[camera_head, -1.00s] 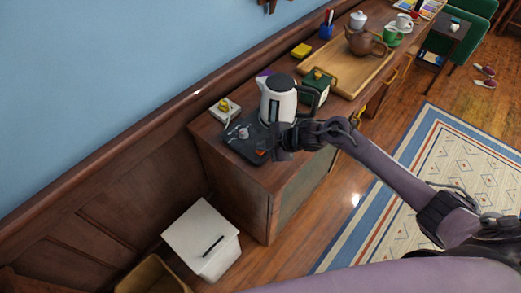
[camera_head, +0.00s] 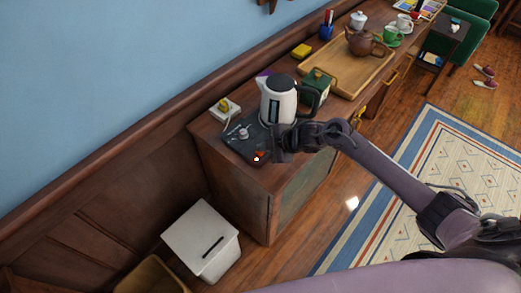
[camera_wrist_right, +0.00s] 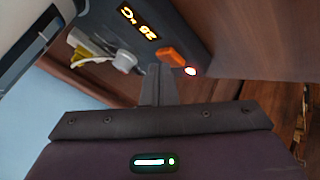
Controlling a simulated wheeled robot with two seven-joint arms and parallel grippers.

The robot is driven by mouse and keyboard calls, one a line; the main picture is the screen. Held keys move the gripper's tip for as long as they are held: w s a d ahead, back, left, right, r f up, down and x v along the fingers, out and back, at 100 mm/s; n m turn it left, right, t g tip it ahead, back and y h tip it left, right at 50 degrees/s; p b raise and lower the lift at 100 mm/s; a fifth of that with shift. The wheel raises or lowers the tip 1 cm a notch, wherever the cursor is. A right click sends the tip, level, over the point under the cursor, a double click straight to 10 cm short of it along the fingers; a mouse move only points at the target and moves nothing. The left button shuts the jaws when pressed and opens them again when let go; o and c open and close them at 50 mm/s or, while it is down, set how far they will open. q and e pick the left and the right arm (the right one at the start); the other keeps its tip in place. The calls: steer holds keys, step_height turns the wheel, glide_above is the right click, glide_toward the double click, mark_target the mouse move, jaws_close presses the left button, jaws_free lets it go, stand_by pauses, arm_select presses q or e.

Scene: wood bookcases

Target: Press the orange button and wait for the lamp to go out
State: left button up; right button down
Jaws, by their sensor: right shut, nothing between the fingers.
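A dark base plate (camera_head: 238,145) lies on the near end of the wooden cabinet. It carries an orange button (camera_head: 261,154) and a small lamp (camera_head: 256,159) that glows white. In the right wrist view the orange button (camera_wrist_right: 171,57) and the lit lamp (camera_wrist_right: 191,71) sit side by side, near a lit orange display (camera_wrist_right: 138,22). My right gripper (camera_head: 280,151) is shut and empty, just right of the button. Its fingertips (camera_wrist_right: 155,70) show close beside the button in the wrist view; I cannot tell whether they touch it. My left gripper is not in view.
A white kettle (camera_head: 277,104) stands beside the base plate, with a green canister (camera_head: 315,92) behind. A white socket block (camera_head: 226,110) with a yellow plug is near the wall. A tray (camera_head: 350,70) holds a teapot. A white bin (camera_head: 202,237) stands on the floor.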

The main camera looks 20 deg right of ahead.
mark_target(264, 153)
steer(key=shift+r+p, duration=0.7)
steer(key=shift+r, duration=0.15)
step_height(264, 153, up, 5)
steer(key=p, duration=0.4)
stand_by(0.6)
